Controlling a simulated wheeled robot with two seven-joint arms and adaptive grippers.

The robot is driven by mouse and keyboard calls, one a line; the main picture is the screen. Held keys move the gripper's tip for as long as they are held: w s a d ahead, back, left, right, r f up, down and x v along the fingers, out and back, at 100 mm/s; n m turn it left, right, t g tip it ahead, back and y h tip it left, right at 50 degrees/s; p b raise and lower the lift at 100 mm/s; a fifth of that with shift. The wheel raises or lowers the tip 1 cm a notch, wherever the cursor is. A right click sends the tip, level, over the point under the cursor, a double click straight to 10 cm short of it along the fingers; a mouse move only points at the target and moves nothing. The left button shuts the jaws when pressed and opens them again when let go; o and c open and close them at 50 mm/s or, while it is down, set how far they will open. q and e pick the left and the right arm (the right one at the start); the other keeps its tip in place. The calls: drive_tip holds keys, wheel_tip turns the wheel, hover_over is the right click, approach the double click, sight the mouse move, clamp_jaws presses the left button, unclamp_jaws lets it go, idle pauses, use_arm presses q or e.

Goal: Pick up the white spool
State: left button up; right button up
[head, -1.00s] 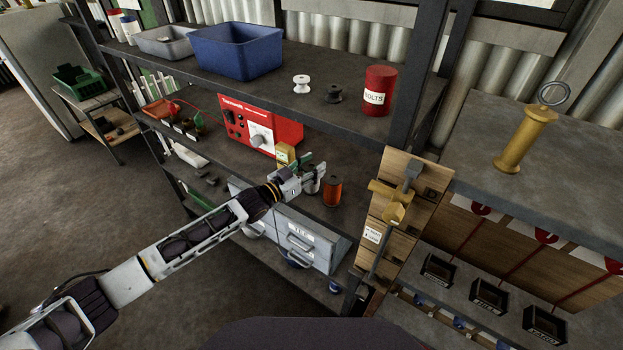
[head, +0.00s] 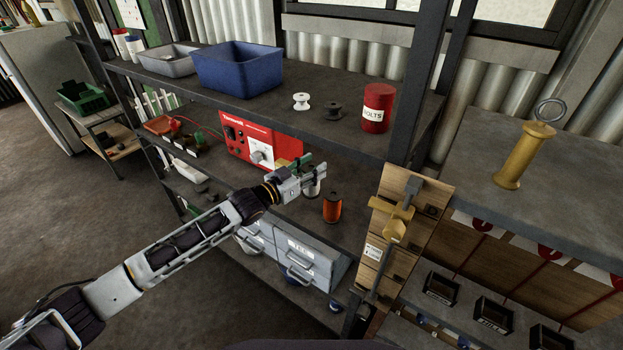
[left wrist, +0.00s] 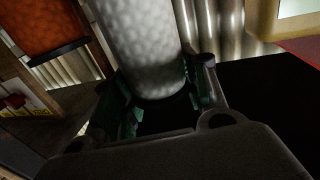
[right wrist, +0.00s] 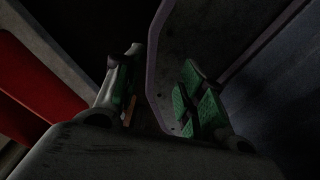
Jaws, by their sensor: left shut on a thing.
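A white spool (left wrist: 145,45) stands between the fingers of my left gripper (left wrist: 160,105) in the left wrist view. The gripper is shut on its lower part. In the head view my left gripper (head: 312,173) is over the middle shelf, and it hides most of the white spool (head: 312,187). An orange spool (head: 332,208) stands just right of it; it also shows in the left wrist view (left wrist: 40,25). My right gripper (right wrist: 160,95) shows only in the right wrist view, fingers apart, with no spool between them.
A red power unit (head: 235,137) stands behind the left gripper. The upper shelf (head: 240,98) overhangs, with a blue bin (head: 237,72), a small white spool-shaped piece (head: 301,102), a dark one (head: 333,110) and a red bolts can (head: 377,108). Grey drawers (head: 300,255) sit below.

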use_arm(q)
wheel_tip(320, 180, up, 3)
drive_tip(key=shift+r, duration=0.55)
use_arm(e)
drive_tip(key=shift+w+d+f, duration=0.1)
drive_tip(key=shift+d+f, duration=0.05)
drive_tip(key=shift+d, duration=0.6)
drive_tip(key=shift+a, duration=0.2)
